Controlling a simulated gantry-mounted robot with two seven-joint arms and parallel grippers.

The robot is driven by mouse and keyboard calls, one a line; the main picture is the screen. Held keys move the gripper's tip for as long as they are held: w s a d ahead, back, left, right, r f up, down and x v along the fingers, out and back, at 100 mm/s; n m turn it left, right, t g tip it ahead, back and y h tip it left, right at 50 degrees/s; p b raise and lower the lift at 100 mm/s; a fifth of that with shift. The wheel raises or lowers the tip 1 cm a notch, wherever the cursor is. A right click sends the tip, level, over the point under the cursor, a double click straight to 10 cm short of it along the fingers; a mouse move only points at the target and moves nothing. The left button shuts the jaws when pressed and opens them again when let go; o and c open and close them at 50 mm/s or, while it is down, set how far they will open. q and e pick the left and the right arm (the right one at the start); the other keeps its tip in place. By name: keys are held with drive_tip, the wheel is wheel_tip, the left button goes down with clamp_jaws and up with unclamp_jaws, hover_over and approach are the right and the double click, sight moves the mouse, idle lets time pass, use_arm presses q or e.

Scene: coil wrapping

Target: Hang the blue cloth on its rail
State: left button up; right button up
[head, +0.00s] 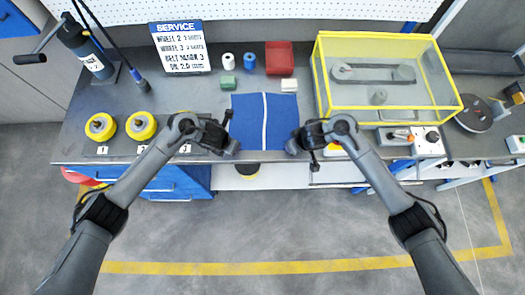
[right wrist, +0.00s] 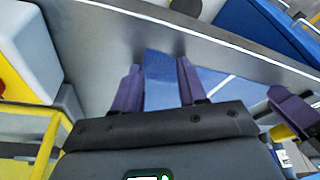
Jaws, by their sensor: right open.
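The blue cloth (head: 249,118) has a white stripe down its middle. It lies flat on the bench top near the front edge. My left gripper (head: 234,147) is at its front left corner; whether its jaws are open is too small to tell. My right gripper (head: 291,147) is at the front right corner. In the right wrist view my right gripper (right wrist: 158,68) is open, with the blue cloth (right wrist: 218,84) showing between and beside its fingers. My left gripper (right wrist: 290,104) shows at the right there. I cannot clearly pick out the rail.
Behind the cloth are a red bin (head: 279,58), a green block (head: 227,82) and a white block (head: 289,85). A yellow-framed clear case (head: 445,108) stands to the right. Yellow rolls (head: 141,126) and a service sign (head: 180,47) are to the left.

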use_arm(q)
clamp_jaws()
use_arm(e)
clamp_jaws()
use_arm(q)
drive_tip(key=shift+f, duration=0.1)
use_arm(e)
drive_tip(key=shift+r, duration=0.1)
